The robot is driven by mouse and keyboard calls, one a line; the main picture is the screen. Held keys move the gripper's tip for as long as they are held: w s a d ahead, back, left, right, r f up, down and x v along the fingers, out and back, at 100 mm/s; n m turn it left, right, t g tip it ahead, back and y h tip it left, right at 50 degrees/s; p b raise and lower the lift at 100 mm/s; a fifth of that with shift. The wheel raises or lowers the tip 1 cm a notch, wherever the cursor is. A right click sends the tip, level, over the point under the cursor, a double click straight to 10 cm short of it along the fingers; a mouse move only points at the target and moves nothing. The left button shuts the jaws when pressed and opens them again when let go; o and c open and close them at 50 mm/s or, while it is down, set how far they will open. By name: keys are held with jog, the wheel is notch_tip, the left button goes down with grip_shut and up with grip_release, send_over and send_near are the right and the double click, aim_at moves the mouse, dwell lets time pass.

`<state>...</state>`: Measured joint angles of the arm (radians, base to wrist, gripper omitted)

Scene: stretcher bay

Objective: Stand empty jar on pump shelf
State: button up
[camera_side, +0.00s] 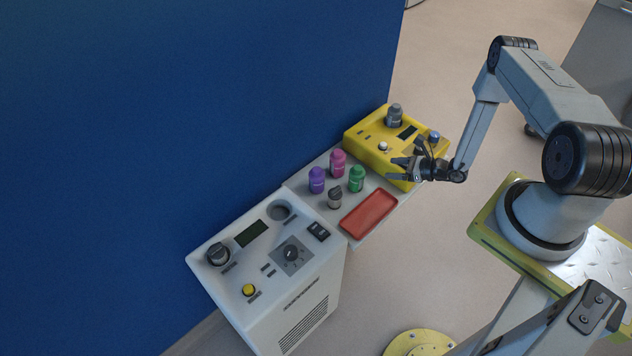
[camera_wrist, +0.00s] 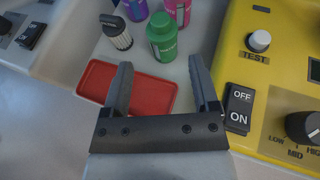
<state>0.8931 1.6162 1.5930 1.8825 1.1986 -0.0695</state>
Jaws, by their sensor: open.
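My gripper (camera_side: 391,170) is open and empty, beside the front of the yellow unit. In the wrist view my gripper (camera_wrist: 160,68) has its fingers apart above the shelf, with the red tray partly behind the left one.
Purple (camera_side: 317,180), pink (camera_side: 338,163) and green (camera_side: 356,178) bottles stand close together on the shelf. A red tray (camera_side: 368,212) lies in front. A blue wall (camera_side: 190,110) rises behind.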

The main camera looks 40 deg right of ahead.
dwell(0.4)
jog(key=a+r+n+g+y, duration=0.4)
jog(key=a+r+n+g, duration=0.6)
jog(key=a+r+n, duration=0.4)
jog(key=s+a+r+n+h, duration=0.2)
jog(key=s+r+n+h, duration=0.1)
jog(key=r+n, duration=0.5)
jog(key=s+a+r+n+h, duration=0.2)
jog(key=s+r+n+h, duration=0.2)
jog(key=r+n, duration=0.5)
jog(key=shift+a+r+n+h, duration=0.3)
jog(key=shift+a+r+h, duration=0.05)
jog(key=shift+r+h, duration=0.65)
